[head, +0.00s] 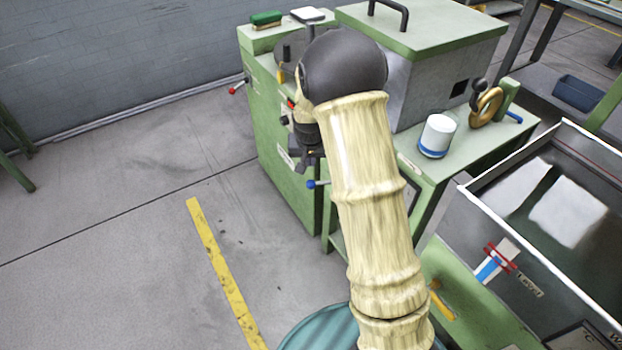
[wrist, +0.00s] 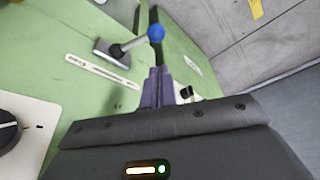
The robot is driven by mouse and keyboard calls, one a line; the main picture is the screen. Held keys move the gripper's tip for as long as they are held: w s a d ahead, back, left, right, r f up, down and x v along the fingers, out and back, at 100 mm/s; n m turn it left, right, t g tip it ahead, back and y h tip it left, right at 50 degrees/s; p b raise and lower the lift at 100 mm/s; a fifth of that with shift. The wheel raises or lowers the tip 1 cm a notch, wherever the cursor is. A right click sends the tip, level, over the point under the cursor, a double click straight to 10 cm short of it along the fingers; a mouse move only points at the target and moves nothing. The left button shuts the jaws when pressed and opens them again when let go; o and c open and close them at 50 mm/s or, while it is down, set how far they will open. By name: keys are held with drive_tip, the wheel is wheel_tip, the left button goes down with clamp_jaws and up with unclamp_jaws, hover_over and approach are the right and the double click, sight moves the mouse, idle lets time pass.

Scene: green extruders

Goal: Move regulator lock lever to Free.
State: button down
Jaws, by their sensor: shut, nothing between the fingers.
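A lever with a blue ball knob (wrist: 155,33) sticks out from a grey base on the green machine panel in the wrist view. A white label strip (wrist: 97,70) with print too small to read runs beside it. In the head view, a blue-knobbed lever (head: 313,184) shows at the machine's front, just below my gripper (head: 306,162). I cannot be sure that it is the same lever. My gripper's fingers (wrist: 158,76) are shut and empty in the wrist view. They point toward the panel, below the blue knob in the picture and apart from it.
A red-knobbed lever (head: 234,89) sticks out at the machine's left. A black dial on a white plate (wrist: 8,132) lies at the wrist view's left edge. A white cup (head: 438,136) stands on the green bench. A water tank (head: 520,235) is at right. The left floor is clear.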

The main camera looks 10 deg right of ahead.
sight(322, 183)
drive_tip(key=shift+f, duration=0.1)
drive_tip(key=b+x, duration=0.2)
drive_tip(key=x, duration=0.7)
drive_tip(key=shift+f, duration=0.4)
drive_tip(key=shift+w, duration=0.2)
